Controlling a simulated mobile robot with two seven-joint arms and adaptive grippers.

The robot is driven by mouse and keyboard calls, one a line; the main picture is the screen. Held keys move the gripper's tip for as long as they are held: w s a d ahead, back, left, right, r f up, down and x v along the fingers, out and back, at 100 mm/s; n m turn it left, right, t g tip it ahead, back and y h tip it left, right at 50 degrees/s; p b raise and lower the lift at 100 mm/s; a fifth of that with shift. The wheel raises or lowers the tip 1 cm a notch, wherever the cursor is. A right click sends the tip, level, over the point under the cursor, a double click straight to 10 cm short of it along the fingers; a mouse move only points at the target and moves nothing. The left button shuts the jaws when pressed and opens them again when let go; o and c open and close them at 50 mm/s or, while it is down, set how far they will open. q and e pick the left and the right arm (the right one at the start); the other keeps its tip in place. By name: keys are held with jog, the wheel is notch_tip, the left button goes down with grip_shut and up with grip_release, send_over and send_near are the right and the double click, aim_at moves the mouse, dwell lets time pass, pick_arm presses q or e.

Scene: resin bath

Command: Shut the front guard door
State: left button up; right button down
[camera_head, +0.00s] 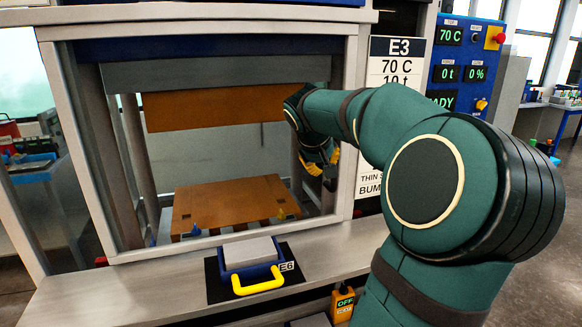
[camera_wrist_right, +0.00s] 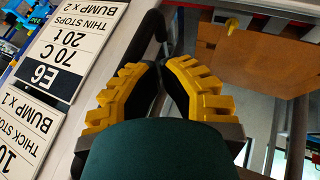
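The press front has a pale metal guard frame (camera_head: 352,120) around an opening with orange platens behind it. I cannot tell which part of it is the front guard door, or how far it stands open. My right gripper (camera_head: 322,168) is at the right side of the opening, beside the right upright. In the right wrist view, its yellow-padded fingers (camera_wrist_right: 160,70) have their tips close together near a dark bar-like handle (camera_wrist_right: 160,22). Whether they hold the handle cannot be seen. My right arm hides part of the upright. My left gripper is not in view.
A blue tray with a yellow handle (camera_head: 258,284) and a grey block (camera_head: 249,253) sits on the front ledge (camera_head: 130,290). Sign plates (camera_head: 392,60) and a blue control panel (camera_head: 462,65) stand to the right. The lower platen (camera_head: 230,203) looks bare on top.

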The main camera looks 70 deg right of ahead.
aim_at(332, 187)
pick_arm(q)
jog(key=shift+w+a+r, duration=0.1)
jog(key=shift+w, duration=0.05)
pick_arm(e)
jog(key=shift+s+d, duration=0.45)
jog(key=shift+s, duration=0.2)
jog(key=shift+s+d, duration=0.45)
jog(key=shift+s, duration=0.15)
jog(key=shift+s, duration=0.1)
